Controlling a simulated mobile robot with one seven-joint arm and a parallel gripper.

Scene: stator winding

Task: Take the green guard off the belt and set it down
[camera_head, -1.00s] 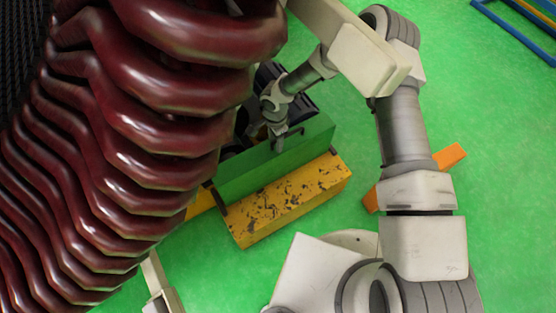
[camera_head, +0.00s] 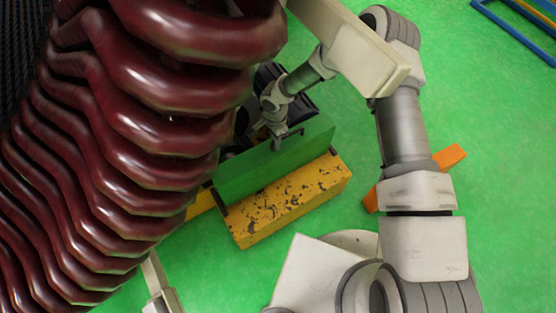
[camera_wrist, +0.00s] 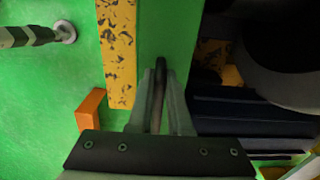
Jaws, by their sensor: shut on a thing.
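The green guard (camera_head: 255,168) is a long green box-like cover behind a worn yellow block in the head view. It also shows in the wrist view (camera_wrist: 170,30). A thin dark handle stands on top of the guard in the wrist view. My gripper (camera_head: 281,138) is above the guard, and its fingers (camera_wrist: 160,88) are shut on that handle. The belt is not visible; the guard and the large coil in front hide that area. I cannot tell whether the guard touches what is under it.
A worn yellow block (camera_head: 290,200) lies along the guard's near side. A dark motor-like body (camera_wrist: 250,112) is close beside the guard. Large dark red coils (camera_head: 170,110) fill the left. An orange bar (camera_head: 449,157) lies on the green floor (camera_head: 500,110), clear at right.

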